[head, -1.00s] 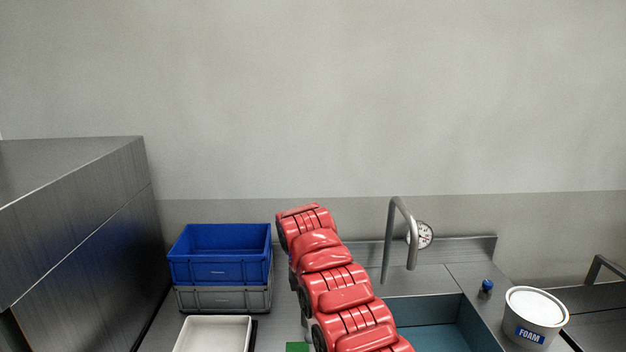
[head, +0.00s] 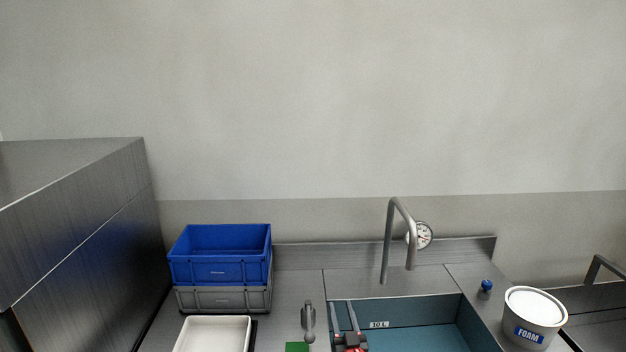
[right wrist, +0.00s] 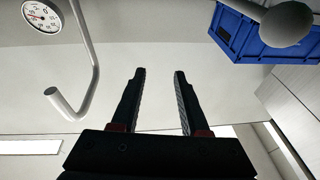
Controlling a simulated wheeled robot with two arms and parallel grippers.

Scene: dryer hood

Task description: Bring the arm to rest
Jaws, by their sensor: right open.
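My right gripper (head: 345,318) shows at the bottom of the head view, in front of the left part of the sink basin. Its two thin fingers point up and away, apart, with nothing between them. In the right wrist view the same gripper (right wrist: 160,75) is open and empty, and its dark fingers stand against the plain wall. The rest of my right arm is below the head picture. My left gripper is not in view.
A faucet (head: 388,240) stands behind the teal sink (head: 440,320). A blue crate (head: 220,268) sits on a grey crate (head: 225,299), behind a white tray (head: 213,334). A foam tub (head: 535,318) and blue knob (head: 487,286) are right. A steel hood (head: 80,230) fills the left.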

